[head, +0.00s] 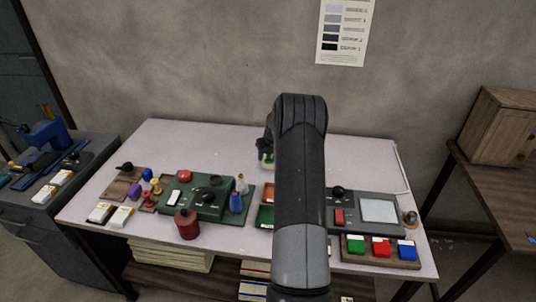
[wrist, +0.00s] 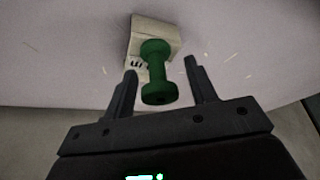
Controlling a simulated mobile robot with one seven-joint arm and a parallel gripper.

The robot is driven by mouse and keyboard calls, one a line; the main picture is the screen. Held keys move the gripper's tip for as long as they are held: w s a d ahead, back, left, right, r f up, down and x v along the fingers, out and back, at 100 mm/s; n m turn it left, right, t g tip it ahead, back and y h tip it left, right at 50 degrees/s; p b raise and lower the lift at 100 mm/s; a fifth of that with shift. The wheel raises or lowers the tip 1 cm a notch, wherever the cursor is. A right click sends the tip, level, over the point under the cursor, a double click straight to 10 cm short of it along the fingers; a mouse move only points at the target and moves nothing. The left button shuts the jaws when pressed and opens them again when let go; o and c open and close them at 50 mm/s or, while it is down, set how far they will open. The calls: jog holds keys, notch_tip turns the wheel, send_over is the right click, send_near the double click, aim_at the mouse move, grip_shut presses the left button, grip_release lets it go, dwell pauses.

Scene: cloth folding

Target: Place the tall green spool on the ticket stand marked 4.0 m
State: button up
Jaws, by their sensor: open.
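The tall green spool (wrist: 157,72) shows in the wrist view, one flanged end toward me. It lies between the fingertips of my open gripper (wrist: 160,75), with visible gaps on both sides. Its far end overlaps a cream ticket stand (wrist: 144,27); I cannot tell whether it rests on it. The stand carries dark print, mostly hidden by the spool, so its marking is not readable. In the head view my gripper (head: 265,148) is at the back middle of the table, above a small pale and green patch (head: 266,163). My arm hides much there.
A green device (head: 205,198) with knobs, a dark red canister (head: 187,225) and small coloured spools stand at the left. A grey device with a pale screen (head: 379,210) and a wooden rack of coloured blocks (head: 381,254) stand at the right. The table's back left (head: 185,140) is clear.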

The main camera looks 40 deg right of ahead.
jog(key=d+v, duration=0.1)
jog(key=v, duration=1.1)
jog(key=s+a+r+n, duration=0.1)
jog(key=s+a+r, duration=0.5)
jog(key=a+r, duration=0.5)
jog(key=s+a+r, duration=0.5)
jog(key=a+r, duration=0.2)
jog(key=a, duration=0.8)
jog(key=s+a, duration=0.7)
jog(key=s, duration=0.5)
jog(key=s+a+n+t+y, duration=0.1)
jog(key=s+a, duration=0.6)
jog(key=s, duration=0.5)
jog(key=shift+s+f, duration=0.3)
jog(key=shift+f, duration=0.1)
